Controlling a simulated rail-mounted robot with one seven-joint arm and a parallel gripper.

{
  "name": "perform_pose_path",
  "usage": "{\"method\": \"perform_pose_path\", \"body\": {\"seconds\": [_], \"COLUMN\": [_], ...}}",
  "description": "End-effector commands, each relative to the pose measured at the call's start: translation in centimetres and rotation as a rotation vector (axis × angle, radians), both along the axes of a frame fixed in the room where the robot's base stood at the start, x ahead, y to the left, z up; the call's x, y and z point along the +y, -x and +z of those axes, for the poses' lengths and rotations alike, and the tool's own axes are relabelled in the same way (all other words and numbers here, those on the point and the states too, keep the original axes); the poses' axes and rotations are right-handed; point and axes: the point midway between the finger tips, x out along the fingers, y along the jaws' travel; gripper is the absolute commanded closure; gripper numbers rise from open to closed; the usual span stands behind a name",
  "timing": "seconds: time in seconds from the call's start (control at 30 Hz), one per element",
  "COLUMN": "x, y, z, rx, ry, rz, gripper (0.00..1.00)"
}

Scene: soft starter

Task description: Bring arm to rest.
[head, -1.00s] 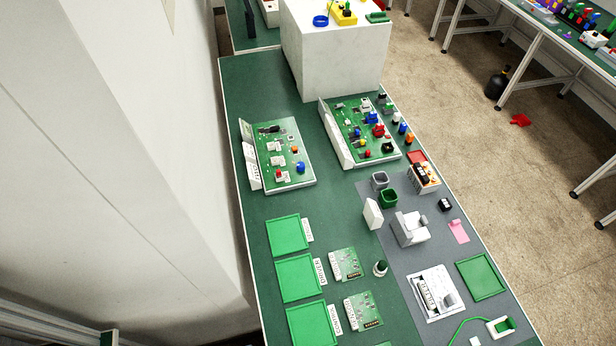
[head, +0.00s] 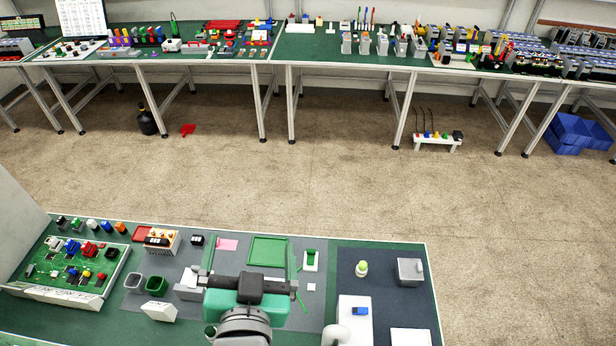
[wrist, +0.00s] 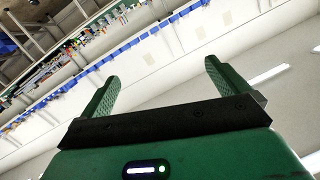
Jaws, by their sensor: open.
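My gripper (head: 249,262) shows in the head view above the near green workbench, with its two green fingers spread and nothing between them. In the wrist view my gripper (wrist: 160,82) is also open and empty, with the fingers standing apart. The wrist camera looks away from the bench, toward a white wall and ceiling with the far shelves tilted at the upper left. Part of the bench under the gripper is hidden by the arm.
A dark mat (head: 390,300) lies to the right. Open floor (head: 300,190) separates this bench from the far benches.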

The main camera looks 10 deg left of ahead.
Motion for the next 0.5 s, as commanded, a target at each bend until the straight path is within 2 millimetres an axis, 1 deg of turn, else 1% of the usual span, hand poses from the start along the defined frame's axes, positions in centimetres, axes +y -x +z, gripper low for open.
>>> {"method": "perform_pose_path", "body": {"seconds": [0.03,0.07,0.1,0.17,0.2,0.27,0.3,0.4,0.5], "x": [-1.8,-2.7,-4.1,-6.1,-7.6,-9.5,-10.6,-12.7,-13.8], "y": [-0.8,-1.1,-1.2,-0.9,-0.4,0.7,1.5,3.5,5.0], "z": [4.9,7.4,10.8,15.9,19.0,23.3,25.8,30.5,32.9], "rx": [-0.095,-0.148,-0.221,-0.329,-0.399,-0.497,-0.557,-0.674,-0.740], "ry": [-0.002,0.001,0.007,0.025,0.040,0.064,0.081,0.122,0.150], "rz": [-0.032,-0.048,-0.070,-0.109,-0.136,-0.175,-0.199,-0.251,-0.281], "gripper": [0.00,0.00,0.00,0.00,0.00,0.00,0.00,0.00,0.00]}}
